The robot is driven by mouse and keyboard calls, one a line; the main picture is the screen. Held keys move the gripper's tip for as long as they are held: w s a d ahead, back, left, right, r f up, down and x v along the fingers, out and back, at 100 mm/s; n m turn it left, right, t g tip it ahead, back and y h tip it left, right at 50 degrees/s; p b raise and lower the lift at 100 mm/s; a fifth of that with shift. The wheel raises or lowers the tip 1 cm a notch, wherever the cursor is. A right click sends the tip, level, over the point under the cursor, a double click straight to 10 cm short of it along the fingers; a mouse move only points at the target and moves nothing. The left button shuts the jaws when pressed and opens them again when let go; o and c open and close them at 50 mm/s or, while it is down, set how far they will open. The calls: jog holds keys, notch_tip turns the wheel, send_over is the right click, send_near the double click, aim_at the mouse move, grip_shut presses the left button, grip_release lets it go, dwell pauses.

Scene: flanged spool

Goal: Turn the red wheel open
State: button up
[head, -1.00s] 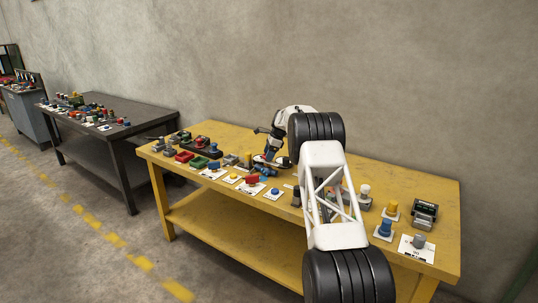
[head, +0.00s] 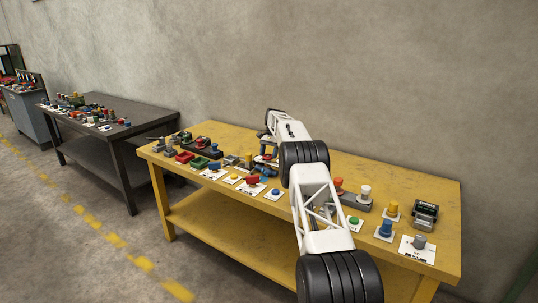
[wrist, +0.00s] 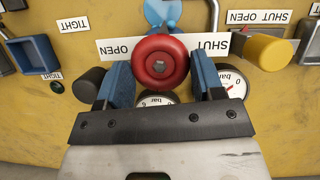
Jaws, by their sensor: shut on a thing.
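The red wheel (wrist: 161,61) shows in the wrist view as a round red knob with a grey centre. Behind it a white label reads OPEN and SHUT upside down (wrist: 120,48). My gripper (wrist: 158,56) has one blue finger at each side of the wheel, shut on its rim. In the head view my gripper (head: 266,158) is low over the yellow table, among the small devices. There the wheel is too small and covered to make out clearly.
A blue winged handle (wrist: 163,12) is just beyond the wheel. Two round gauges (wrist: 230,84) sit close under the fingers. A yellow knob (wrist: 267,51) stands to the right and a dark knob (wrist: 92,82) to the left. The yellow table (head: 405,180) is clear along its back.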

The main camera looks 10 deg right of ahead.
jog(key=n, duration=0.2)
jog(key=n+h, duration=0.1)
jog(key=n+g+h, duration=0.1)
jog(key=n, duration=0.1)
jog(key=shift+w+a+n, duration=0.1)
jog(key=shift+a+n, duration=0.15)
jog(key=shift+n, duration=0.05)
jog(key=n+h, duration=0.1)
jog(key=n, duration=0.3)
jog(key=shift+a+r+h, duration=0.15)
jog(key=shift+h, duration=0.25)
jog(key=n+h, duration=0.1)
jog(key=n, duration=0.2)
jog(key=n+t, duration=0.1)
jog(key=n, duration=0.2)
jog(key=shift+a+h, duration=0.15)
jog(key=shift+h, duration=0.25)
jog(key=n+t+h, duration=0.1)
jog(key=n, duration=0.3)
jog(key=shift+s, duration=0.2)
jog(key=o, duration=0.9)
